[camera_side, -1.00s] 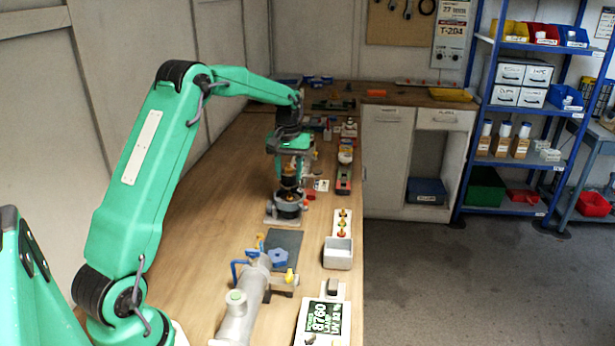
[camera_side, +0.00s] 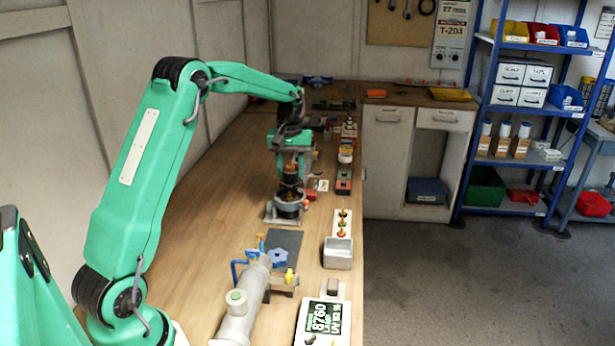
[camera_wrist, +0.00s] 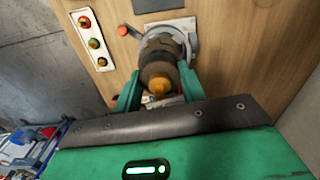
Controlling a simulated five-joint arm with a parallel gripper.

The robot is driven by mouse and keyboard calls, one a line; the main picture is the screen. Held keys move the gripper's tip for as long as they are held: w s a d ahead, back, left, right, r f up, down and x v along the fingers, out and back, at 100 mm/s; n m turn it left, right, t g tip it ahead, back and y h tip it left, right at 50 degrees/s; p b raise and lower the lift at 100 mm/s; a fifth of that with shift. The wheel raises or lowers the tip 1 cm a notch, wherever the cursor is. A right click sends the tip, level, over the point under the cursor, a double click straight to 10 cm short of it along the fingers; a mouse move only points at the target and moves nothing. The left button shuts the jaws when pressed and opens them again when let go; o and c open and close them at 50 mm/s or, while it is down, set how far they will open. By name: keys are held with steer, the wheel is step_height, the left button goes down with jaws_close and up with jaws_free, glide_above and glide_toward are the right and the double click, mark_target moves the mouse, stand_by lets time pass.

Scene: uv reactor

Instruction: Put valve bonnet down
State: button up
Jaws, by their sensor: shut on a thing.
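The valve bonnet (camera_wrist: 163,55) is a brown and dark round part with a yellow-orange tip facing the wrist camera. My gripper (camera_wrist: 159,88) is shut on it, with one green finger on each side. In the side view my gripper (camera_side: 291,165) points down over a grey round holder (camera_side: 272,213) on the bench, and the bonnet (camera_side: 290,178) is between them. In the wrist view, the holder's grey ring (camera_wrist: 192,42) shows around the bonnet's far end. I cannot tell whether the bonnet touches the holder.
A white strip with coloured knobs (camera_side: 343,222) and a grey box (camera_side: 338,253) stand nearer the camera. A dark mat with a blue part (camera_side: 279,258), a grey pipe body (camera_side: 243,308) and a display unit (camera_side: 323,320) lie in front. Bench left of the holder is clear.

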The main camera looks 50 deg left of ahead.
steer(key=s+d+n, duration=0.4)
steer(key=d+n, duration=0.4)
steer(key=d, duration=0.1)
steer(key=s+d+n, duration=0.5)
steer(key=d+n, duration=0.4)
steer(key=shift+s+f, duration=0.15)
steer(key=shift+f, duration=0.3)
steer(key=shift+a, duration=0.1)
steer(key=a+f, duration=0.2)
steer(key=a, duration=0.1)
steer(key=w+a+f, duration=0.1)
steer(key=a+f, duration=0.1)
steer(key=a, duration=0.2)
steer(key=w+a+f, duration=0.1)
steer(key=a+f, duration=0.2)
steer(key=a, duration=0.1)
steer(key=shift+a, duration=0.25)
steer(key=shift+f, duration=0.1)
steer(key=shift+f, duration=1.9)
steer(key=shift+f, duration=0.15)
